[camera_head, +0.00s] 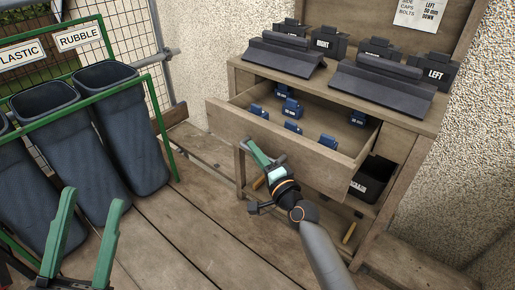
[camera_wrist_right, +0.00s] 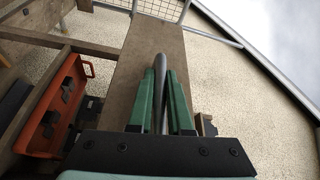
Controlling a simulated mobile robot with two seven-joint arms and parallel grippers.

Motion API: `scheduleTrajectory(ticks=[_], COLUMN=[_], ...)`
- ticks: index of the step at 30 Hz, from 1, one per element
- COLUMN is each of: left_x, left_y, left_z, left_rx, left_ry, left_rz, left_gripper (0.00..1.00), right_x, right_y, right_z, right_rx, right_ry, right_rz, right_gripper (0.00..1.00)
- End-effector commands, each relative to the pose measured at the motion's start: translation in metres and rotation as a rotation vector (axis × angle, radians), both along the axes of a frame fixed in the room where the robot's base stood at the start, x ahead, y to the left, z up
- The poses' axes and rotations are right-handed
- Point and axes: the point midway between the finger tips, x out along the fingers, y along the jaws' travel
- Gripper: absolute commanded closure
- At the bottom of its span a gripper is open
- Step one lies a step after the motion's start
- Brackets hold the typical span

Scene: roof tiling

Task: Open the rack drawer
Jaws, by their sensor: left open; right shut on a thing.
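The rack drawer (camera_head: 318,168) is a wooden drawer pulled well out of the wooden rack (camera_head: 410,115), with several blue pieces inside. My right gripper (camera_head: 264,152) is at the drawer's front face. In the right wrist view its green fingers (camera_wrist_right: 160,88) are closed on a grey metal bar (camera_wrist_right: 160,75), which looks like the drawer handle, in front of the wooden front board. My left gripper (camera_head: 93,198) is open and empty at the lower left, away from the rack.
Dark roof pieces (camera_head: 380,90) and labelled black blocks (camera_head: 437,72) stand on the rack top. A black bin (camera_head: 372,180) sits under the drawer. Grey waste bins (camera_head: 125,130) in a green frame stand at the left. The wooden floor (camera_head: 180,225) between is clear.

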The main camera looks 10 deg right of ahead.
Motion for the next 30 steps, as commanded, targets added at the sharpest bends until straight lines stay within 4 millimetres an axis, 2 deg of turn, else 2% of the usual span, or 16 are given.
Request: scheduleTrajectory(ticks=[14,15,22,23,30], left_x=[0.0001,0.0002,0.0003,0.0003,0.0005], left_y=[0.0008,0.0008,0.0009,0.0009,0.0008], left_z=[0.0018,0.0019,0.0030,0.0032,0.0044], left_rx=[-0.003,-0.003,-0.003,-0.003,-0.003], left_ry=[-0.003,-0.003,-0.007,-0.008,-0.013], left_rz=[0.005,0.005,0.004,0.003,0.003], left_gripper=[0.50,0.50,0.50,0.50,0.50], right_x=[-0.0014,-0.0014,-0.0012,-0.0012,-0.0015], right_y=[0.0010,0.0010,0.0011,0.0012,0.0013], right_z=[-0.0009,-0.0009,-0.0006,-0.0005,-0.0002], right_rx=[-0.001,-0.001,0.000,0.000,0.000], right_ry=[0.001,0.001,0.001,0.001,0.000], right_rz=[-0.001,-0.001,0.000,0.000,0.000], right_gripper=[1.00,0.82,0.56,0.53,0.53])
